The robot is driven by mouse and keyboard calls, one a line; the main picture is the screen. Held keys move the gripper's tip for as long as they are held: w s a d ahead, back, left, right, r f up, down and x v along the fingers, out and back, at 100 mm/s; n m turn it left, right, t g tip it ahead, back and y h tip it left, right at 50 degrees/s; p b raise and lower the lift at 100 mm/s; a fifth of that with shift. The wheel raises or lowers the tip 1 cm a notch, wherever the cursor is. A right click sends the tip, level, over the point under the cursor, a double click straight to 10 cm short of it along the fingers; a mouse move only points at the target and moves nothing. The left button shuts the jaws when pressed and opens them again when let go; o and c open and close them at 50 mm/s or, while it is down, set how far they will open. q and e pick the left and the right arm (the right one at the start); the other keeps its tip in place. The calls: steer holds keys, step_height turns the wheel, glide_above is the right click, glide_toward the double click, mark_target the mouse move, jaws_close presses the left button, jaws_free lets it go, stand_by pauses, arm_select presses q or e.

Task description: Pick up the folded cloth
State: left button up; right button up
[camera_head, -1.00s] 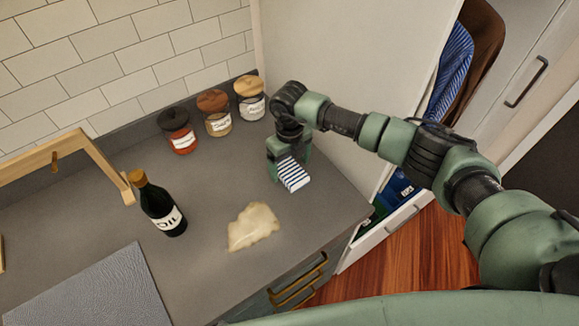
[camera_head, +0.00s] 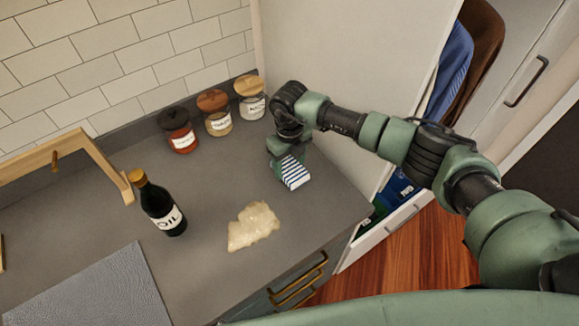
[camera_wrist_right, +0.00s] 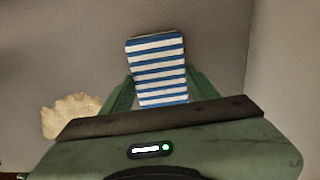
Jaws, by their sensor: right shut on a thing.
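The folded cloth (camera_head: 294,173) has blue and white stripes and is at the right part of the grey counter, below my right gripper (camera_head: 289,160). In the right wrist view the cloth (camera_wrist_right: 158,66) sticks out from between the two green fingers of my right gripper (camera_wrist_right: 160,90). The right gripper is shut on it. Part of the cloth is hidden by the gripper, and I cannot tell whether it touches the counter. My left gripper is not in view.
A crumpled cream-coloured thing (camera_head: 252,226) lies on the counter (camera_head: 215,265) near its front edge. An oil bottle (camera_head: 158,204) stands to its left. Jars with red (camera_head: 181,138), pale (camera_head: 217,122) and whitish (camera_head: 251,106) contents stand by the wall. A white panel (camera_head: 345,65) rises behind my right arm.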

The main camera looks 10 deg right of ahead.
mark_target(290, 167)
step_height(290, 167, up, 19)
steer(key=b, duration=0.6)
steer(key=shift+r, duration=0.1)
